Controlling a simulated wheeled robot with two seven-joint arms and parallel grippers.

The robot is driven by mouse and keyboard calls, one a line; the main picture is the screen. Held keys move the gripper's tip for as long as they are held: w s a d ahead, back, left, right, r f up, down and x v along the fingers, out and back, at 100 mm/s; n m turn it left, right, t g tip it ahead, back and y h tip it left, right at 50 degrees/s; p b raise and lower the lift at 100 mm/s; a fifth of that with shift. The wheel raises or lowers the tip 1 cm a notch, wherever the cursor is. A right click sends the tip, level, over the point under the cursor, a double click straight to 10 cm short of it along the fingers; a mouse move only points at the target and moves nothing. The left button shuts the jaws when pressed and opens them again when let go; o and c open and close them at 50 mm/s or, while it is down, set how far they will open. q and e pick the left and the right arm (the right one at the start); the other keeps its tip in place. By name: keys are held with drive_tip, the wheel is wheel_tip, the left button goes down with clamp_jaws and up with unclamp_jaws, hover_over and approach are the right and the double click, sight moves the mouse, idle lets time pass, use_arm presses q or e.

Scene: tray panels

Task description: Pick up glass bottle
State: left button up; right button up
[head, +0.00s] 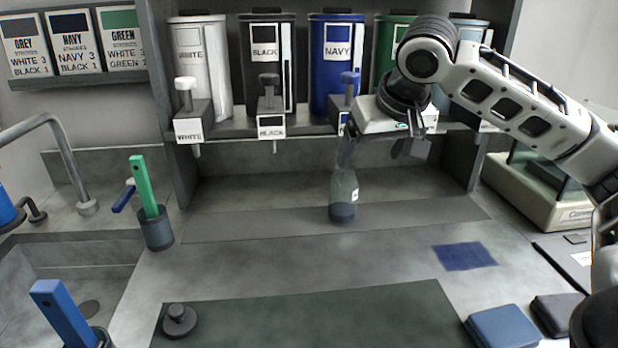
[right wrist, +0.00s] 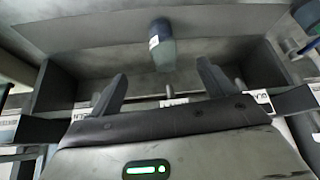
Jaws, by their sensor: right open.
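The glass bottle (head: 343,190) is greenish and clear, with dark contents at its base and a small white label. It stands upright on the grey strip of counter below the dispensers. My right gripper (head: 382,150) is open above it and slightly to its right, with one finger overlapping the bottle's neck in the head view. In the right wrist view, the bottle (right wrist: 161,50) shows beyond the open fingertips (right wrist: 162,78), between their lines, with nothing held. Whether a finger touches the neck cannot be told. My left gripper is out of view.
White (head: 198,70), black (head: 266,65) and navy (head: 336,65) dispensers stand on the shelf, their taps overhanging the counter. A cup with a green-handled tool (head: 158,232) stands left. A navy patch (head: 464,256) lies right of the bottle. Counter around the bottle is clear.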

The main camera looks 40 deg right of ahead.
sight(349, 186)
drive_tip(key=b+x, duration=0.1)
drive_tip(key=x, duration=0.9)
drive_tip(key=shift+w+r, duration=0.1)
drive_tip(key=shift+w+f, duration=0.3)
drive_tip(key=shift+f, duration=0.1)
drive_tip(key=x, duration=0.5)
drive_tip(key=shift+w+r+b, duration=0.1)
drive_tip(key=shift+w+b, duration=0.05)
drive_tip(key=shift+b, duration=0.25)
drive_tip(key=c, duration=1.2)
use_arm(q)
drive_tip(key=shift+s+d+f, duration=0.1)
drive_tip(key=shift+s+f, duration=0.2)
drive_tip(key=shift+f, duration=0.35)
use_arm(e)
drive_tip(key=shift+r, duration=0.1)
drive_tip(key=shift+c, duration=0.7)
